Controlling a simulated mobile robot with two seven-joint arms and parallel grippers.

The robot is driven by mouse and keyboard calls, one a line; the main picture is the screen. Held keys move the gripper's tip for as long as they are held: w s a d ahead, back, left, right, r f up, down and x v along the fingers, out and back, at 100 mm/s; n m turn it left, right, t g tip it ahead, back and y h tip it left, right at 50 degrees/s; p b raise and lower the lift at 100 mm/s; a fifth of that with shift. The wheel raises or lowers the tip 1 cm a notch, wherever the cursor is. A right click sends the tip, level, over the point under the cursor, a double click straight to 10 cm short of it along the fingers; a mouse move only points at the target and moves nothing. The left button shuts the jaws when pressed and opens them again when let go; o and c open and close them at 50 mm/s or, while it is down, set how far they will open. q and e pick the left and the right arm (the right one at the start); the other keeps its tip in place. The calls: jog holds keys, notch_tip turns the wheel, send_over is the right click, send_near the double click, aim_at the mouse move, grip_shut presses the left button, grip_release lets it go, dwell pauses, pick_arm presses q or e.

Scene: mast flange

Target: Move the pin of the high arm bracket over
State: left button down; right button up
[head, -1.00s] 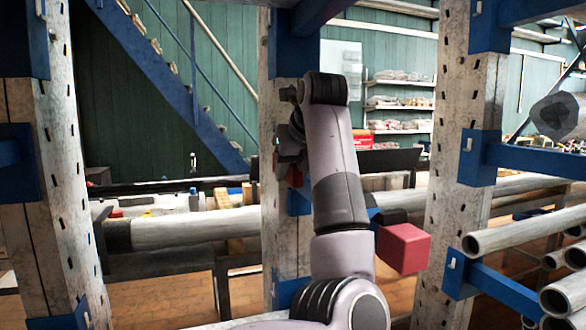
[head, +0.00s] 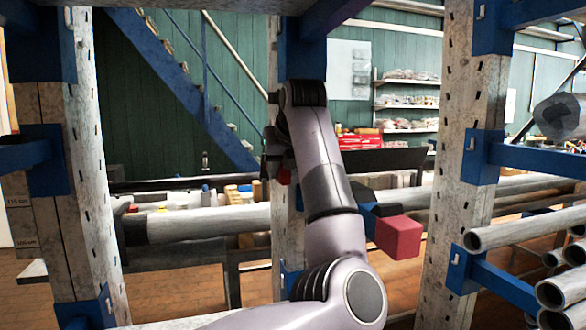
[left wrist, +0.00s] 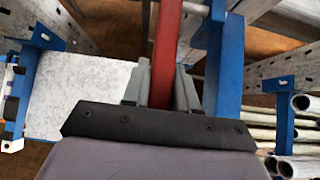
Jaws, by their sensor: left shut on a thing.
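My left gripper (head: 277,163) is beside the middle post (head: 283,250) in the head view, partly hidden by my arm. In the left wrist view, its fingers (left wrist: 160,85) are shut on a red bar (left wrist: 166,45), which runs up between them. A small red piece (head: 284,177) shows at the gripper in the head view. A blue bracket (head: 302,45) sits high on the middle post, above my wrist. I cannot make out its pin. A blue bar (left wrist: 226,70) runs close to the right of the fingers in the wrist view. My right gripper is not in view.
A red block (head: 398,237) on a blue piece juts out right of my forearm. A left post (head: 62,220) and a right post (head: 455,130) carry more blue brackets. Grey pipes (head: 525,225) lie on the right. A long horizontal tube (head: 205,224) crosses behind.

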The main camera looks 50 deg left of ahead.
pick_arm(q)
jog(key=shift+s+a, duration=0.35)
jog(key=shift+s, duration=0.2)
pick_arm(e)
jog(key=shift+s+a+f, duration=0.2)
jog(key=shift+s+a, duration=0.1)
pick_arm(q)
jog(key=c, duration=1.1)
grip_release()
jog(key=shift+o, duration=0.7)
jog(key=shift+s, duration=0.15)
